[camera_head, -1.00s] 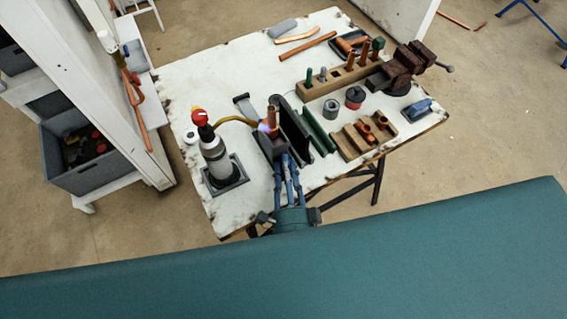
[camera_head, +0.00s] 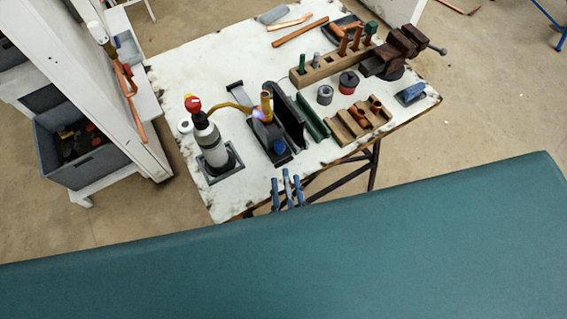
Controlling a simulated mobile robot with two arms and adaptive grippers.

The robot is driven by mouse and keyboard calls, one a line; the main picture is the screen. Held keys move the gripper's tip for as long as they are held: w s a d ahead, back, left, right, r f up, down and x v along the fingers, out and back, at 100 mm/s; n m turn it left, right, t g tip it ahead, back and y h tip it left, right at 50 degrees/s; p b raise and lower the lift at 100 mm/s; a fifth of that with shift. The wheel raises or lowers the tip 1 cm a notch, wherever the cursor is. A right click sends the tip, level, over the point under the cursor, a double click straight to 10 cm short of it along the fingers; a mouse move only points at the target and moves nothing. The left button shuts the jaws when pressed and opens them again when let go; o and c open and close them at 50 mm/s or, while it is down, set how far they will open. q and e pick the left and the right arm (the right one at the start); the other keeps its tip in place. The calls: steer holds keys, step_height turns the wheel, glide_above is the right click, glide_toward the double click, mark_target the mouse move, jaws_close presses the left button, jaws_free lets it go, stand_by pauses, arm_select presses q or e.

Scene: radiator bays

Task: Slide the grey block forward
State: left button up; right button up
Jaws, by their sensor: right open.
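The dark grey block (camera_head: 265,132) stands on the white workbench, in the tray beside the upright dark plate. An upright copper-coloured fitting (camera_head: 266,106) is at its far end, and a blue knob (camera_head: 279,147) is on its near end. A purple torch flame (camera_head: 257,114) plays by the fitting. My right gripper (camera_head: 287,184) is open and empty at the bench's near edge. It is nearer to me than the block and apart from it. My left gripper is not in view.
A torch bottle (camera_head: 209,143) with a red knob stands left of the block. An upright dark plate (camera_head: 290,122) and a green channel (camera_head: 312,118) stand to its right, then a wooden fitting holder (camera_head: 358,122). A vise (camera_head: 400,50) sits at the far right.

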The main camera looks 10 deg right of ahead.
steer(key=shift+s+a, duration=0.1)
steer(key=shift+s, duration=1.8)
